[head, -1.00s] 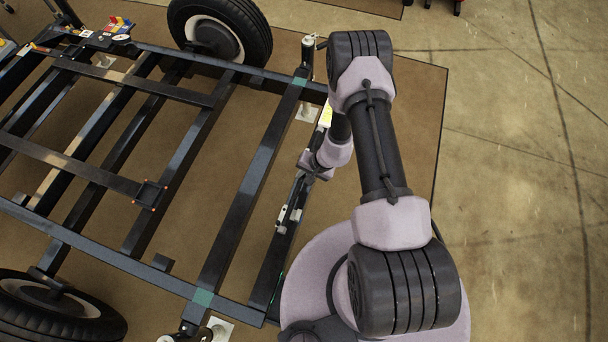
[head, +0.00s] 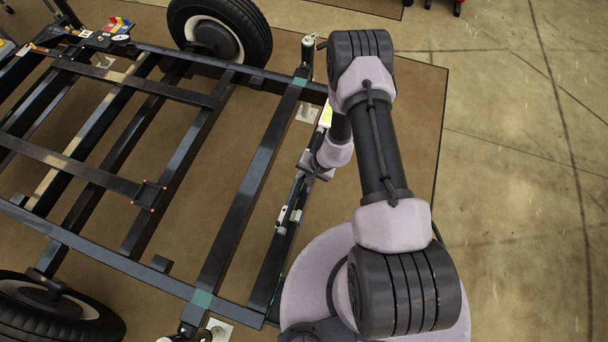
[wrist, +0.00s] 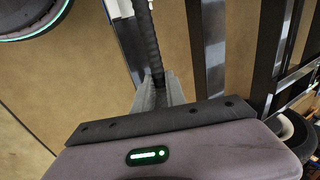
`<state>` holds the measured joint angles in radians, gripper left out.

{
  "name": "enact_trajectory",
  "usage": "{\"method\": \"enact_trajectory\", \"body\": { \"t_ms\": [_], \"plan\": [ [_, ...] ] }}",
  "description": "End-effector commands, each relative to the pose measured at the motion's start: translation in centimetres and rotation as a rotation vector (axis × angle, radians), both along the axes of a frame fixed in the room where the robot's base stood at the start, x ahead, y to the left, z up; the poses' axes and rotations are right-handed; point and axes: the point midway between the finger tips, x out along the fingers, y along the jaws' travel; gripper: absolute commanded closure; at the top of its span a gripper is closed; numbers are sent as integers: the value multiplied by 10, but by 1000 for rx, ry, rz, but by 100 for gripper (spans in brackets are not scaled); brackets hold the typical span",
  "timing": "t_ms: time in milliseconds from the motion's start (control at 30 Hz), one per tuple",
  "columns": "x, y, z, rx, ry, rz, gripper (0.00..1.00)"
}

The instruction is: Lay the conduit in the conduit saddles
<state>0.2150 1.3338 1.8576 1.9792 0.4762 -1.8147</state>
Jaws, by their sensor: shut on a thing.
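The conduit is a dark ribbed tube (wrist: 143,35) running up the wrist view, out of its top edge. My gripper (wrist: 157,88) is shut on its near end; the grey fingers stand either side of it. In the head view my gripper (head: 300,180) is beside the frame's right-hand rail, small and partly hidden by my wrist. Small white pieces (head: 283,214), probably a conduit saddle, sit along that rail. A white piece (wrist: 117,8) also shows beside the conduit in the wrist view. I cannot tell whether the conduit rests in a saddle.
The dark trailer frame (head: 240,190) fills the left, with open gaps between its bars. Wheels (head: 222,32) stand at the far and near sides. Open floor (head: 520,160) lies to the right.

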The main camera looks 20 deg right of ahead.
Motion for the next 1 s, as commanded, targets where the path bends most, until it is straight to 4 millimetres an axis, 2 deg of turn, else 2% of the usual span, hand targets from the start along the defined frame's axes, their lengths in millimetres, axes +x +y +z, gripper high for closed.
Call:
{"method": "enact_trajectory", "body": {
  "t_ms": [1000],
  "plan": [
    [0,0,-31,0,0,0,100]
  ]
}}
